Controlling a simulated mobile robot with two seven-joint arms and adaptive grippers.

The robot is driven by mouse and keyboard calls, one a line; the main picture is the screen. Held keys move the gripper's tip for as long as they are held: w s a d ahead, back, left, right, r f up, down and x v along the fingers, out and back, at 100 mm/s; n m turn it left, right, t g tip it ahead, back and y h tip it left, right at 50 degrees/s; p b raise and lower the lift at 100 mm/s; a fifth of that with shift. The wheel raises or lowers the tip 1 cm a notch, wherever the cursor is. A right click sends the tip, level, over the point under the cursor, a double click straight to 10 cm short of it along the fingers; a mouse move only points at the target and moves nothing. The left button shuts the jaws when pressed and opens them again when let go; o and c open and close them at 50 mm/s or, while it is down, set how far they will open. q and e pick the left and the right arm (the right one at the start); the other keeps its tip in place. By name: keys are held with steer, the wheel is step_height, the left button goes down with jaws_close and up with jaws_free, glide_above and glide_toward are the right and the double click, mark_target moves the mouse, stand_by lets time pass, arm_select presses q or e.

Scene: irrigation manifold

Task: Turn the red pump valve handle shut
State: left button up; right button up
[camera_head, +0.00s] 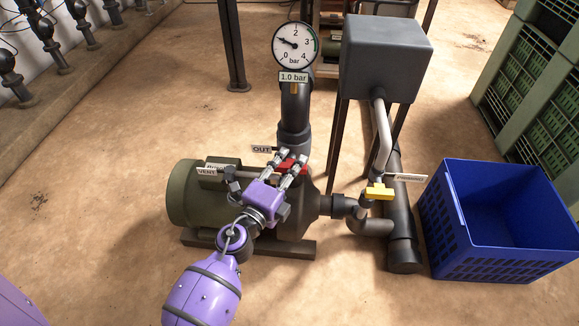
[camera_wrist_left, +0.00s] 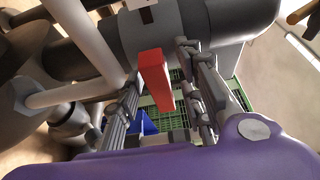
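The red valve handle (camera_head: 286,167) sits by the OUT label on the pump (camera_head: 190,195), at the foot of the dark outlet pipe. My left gripper (camera_head: 291,158) reaches it from the front, and its fingers partly hide it. In the left wrist view the red handle (camera_wrist_left: 154,78) stands between the two fingers of my left gripper (camera_wrist_left: 162,95). The fingers are apart, with a gap showing on each side of the handle; I cannot see any firm contact. My right gripper is not in view.
A pressure gauge (camera_head: 295,45) labelled 1.0 bar stands on the outlet pipe (camera_head: 296,110). A yellow handle (camera_head: 379,192) is on the pipe to the right. A grey box (camera_head: 386,58) stands behind. A blue crate (camera_head: 500,255) is at the right. Floor at the left is clear.

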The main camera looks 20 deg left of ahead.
arm_select(q)
steer(key=s, duration=0.7)
steer(key=shift+s+a, duration=0.25)
steer(key=shift+a, duration=0.15)
